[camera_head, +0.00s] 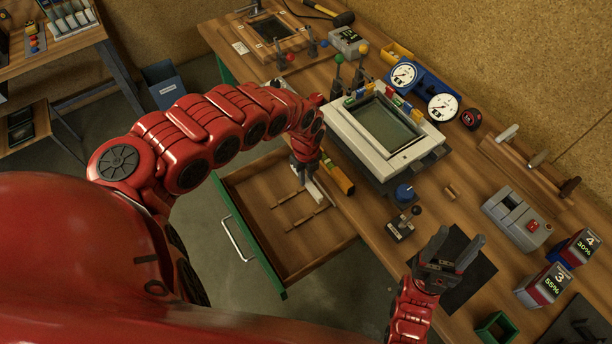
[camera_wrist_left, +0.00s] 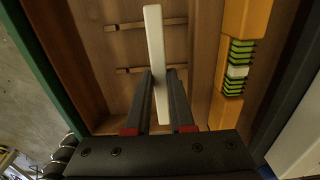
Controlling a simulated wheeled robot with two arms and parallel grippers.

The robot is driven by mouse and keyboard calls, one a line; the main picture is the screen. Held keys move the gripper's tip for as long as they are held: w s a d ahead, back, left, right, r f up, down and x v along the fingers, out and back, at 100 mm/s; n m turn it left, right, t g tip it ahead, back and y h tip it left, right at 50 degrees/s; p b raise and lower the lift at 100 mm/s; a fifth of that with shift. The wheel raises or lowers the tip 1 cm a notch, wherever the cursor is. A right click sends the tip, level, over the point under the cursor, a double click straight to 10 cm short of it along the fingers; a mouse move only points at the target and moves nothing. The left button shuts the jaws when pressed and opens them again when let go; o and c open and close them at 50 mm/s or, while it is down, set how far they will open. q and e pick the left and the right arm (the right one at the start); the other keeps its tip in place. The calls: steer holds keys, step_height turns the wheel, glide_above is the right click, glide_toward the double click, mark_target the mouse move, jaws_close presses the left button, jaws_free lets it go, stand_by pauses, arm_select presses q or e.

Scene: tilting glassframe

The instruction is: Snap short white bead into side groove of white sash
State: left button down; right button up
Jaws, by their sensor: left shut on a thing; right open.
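The white sash (camera_head: 345,123) lies on a raised stand on the bench, with a dark glass pane in its middle and small coloured pieces along its far edge. My left gripper (camera_head: 311,186) is over the open drawer, at its bench-side end. It is shut on a short white bead (camera_wrist_left: 154,45), which stands out past the fingertips in the left wrist view; the left gripper (camera_wrist_left: 163,78) also shows there. The bead is apart from the sash. My right gripper (camera_head: 452,247) is open and empty over a dark mat on the bench.
The open wooden drawer (camera_head: 262,238) with a green front holds thin wooden strips. An orange holder (camera_wrist_left: 247,20) lies beside it. A blue knob (camera_head: 404,193), a joystick box (camera_head: 402,228), a grey device (camera_head: 517,219) and battery chargers (camera_head: 545,285) stand on the bench.

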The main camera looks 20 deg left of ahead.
arm_select(q)
steer(key=shift+r+p, duration=2.85)
steer(key=shift+r, duration=0.25)
steer(key=shift+f, duration=0.15)
